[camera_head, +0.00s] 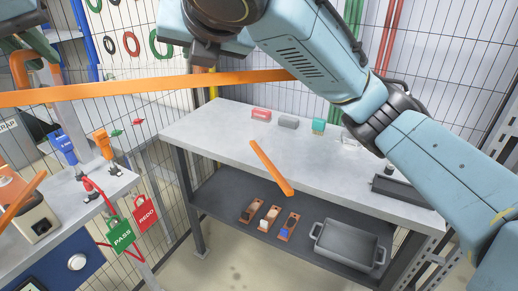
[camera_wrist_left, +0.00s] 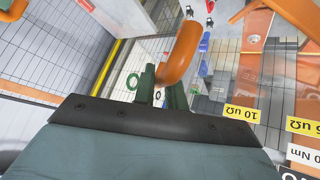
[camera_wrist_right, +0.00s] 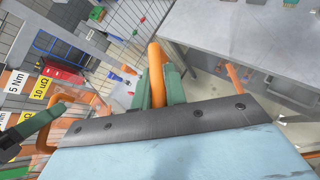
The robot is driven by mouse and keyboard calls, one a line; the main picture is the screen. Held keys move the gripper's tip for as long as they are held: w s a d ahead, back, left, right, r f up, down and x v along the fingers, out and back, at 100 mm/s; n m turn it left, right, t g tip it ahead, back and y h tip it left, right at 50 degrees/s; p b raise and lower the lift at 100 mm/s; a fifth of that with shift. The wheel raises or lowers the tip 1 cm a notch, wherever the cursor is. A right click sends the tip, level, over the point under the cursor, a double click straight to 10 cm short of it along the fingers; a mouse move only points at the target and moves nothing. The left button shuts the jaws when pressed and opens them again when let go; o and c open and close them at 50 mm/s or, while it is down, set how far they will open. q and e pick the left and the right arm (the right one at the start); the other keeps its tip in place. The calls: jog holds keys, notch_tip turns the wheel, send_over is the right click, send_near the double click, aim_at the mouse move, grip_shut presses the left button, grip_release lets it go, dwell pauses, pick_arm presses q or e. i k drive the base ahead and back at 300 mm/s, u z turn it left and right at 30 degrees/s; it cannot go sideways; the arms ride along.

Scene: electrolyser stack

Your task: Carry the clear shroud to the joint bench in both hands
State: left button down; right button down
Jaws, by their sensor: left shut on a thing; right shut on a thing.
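The clear shroud shows mostly by its orange edging. A long orange bar (camera_head: 150,88) crosses the head view, and its clear panels are hard to make out. My left gripper (camera_wrist_left: 163,88) is shut on an orange handle (camera_wrist_left: 182,48) of the shroud. My right gripper (camera_wrist_right: 158,92) is shut on another orange handle (camera_wrist_right: 156,68). The shroud is held up in the air between both arms. A grey bench (camera_head: 225,135) stands beyond it, but no sign shows whether it is the joint bench. An orange edge strip (camera_head: 270,168) appears in front of this bench.
Red, grey and teal blocks (camera_head: 318,126) stand along the bench's back. Its lower shelf holds a grey tray (camera_head: 345,243) and several small brown pieces (camera_head: 268,219). At left, another bench carries blue and orange tools, with a PASS tag (camera_head: 121,234) and a REDO tag (camera_head: 146,214). Mesh fencing stands behind.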

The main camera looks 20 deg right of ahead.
aim_at(301, 151)
jog(key=z, duration=0.4)
jog(key=i, duration=1.2)
jog(key=z, duration=1.15)
